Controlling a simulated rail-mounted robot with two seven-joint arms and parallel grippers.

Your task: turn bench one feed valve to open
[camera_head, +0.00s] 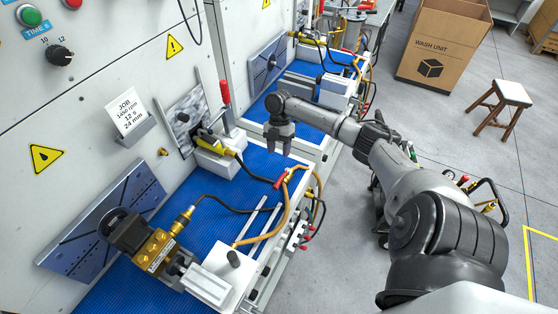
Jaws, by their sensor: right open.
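A small red valve handle (280,181) sits on the orange hose line near the front edge of the nearer bench; it looks like the feed valve. Whether it is open or closed is too small to tell. My right gripper (278,153) is open and empty, pointing down over the blue mat (213,213), just above the red handle in the picture. I see no contact between them. My left gripper is not in view.
A brass and black pump unit (155,250) stands at the near end of the bench. An upright red-handled lever (224,92), a yellow fitting (212,139) and a job card (128,112) are at the back. A second bench lies beyond. Hoses run along the front edge.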

